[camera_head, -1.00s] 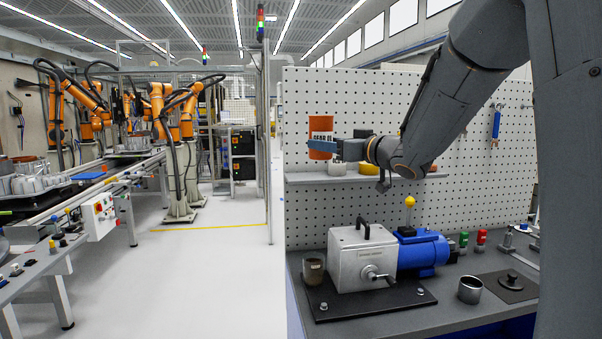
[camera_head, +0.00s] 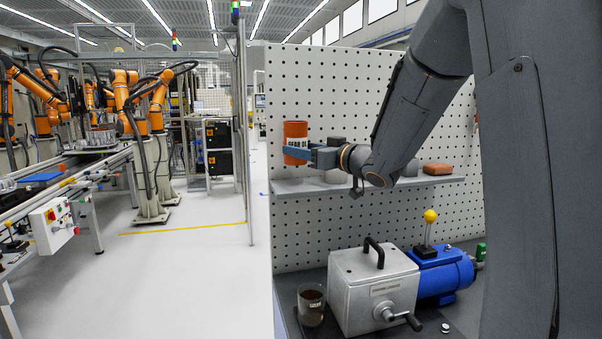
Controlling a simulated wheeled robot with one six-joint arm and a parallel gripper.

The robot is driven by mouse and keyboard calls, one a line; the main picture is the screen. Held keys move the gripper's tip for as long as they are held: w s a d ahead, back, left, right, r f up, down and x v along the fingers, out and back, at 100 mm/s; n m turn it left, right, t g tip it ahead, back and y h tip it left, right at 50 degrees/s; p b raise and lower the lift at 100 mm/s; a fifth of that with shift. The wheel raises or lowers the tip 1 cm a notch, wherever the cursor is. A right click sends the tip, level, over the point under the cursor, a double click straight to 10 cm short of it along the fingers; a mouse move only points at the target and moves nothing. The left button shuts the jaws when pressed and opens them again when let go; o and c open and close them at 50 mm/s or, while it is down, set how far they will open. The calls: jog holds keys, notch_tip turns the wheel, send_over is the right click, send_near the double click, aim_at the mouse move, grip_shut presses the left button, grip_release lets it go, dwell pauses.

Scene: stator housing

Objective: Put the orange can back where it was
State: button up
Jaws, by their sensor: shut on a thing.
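The grey shelf (camera_head: 300,187) on the pegboard lies below the can. A gap shows between the can's bottom and the shelf in the picture, so the can appears held above it. The fingers hide part of the can's label and lower side.
A reddish block (camera_head: 437,169) sits on the shelf's right part; my arm hides much of the shelf's middle. Below stand a grey gearbox (camera_head: 372,290), a blue motor (camera_head: 447,278) with a yellow knob (camera_head: 430,216), and a cup (camera_head: 311,305). The shelf's left end looks bare.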

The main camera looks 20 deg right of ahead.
jog(key=shift+f+p, duration=0.45)
jog(key=shift+f, duration=2.45)
jog(key=shift+f, duration=0.2)
jog(key=o, duration=1.3)
jog(key=shift+r, duration=0.1)
jog(key=shift+s+r, duration=0.1)
jog(key=b+v, duration=0.2)
jog(key=v, duration=1)
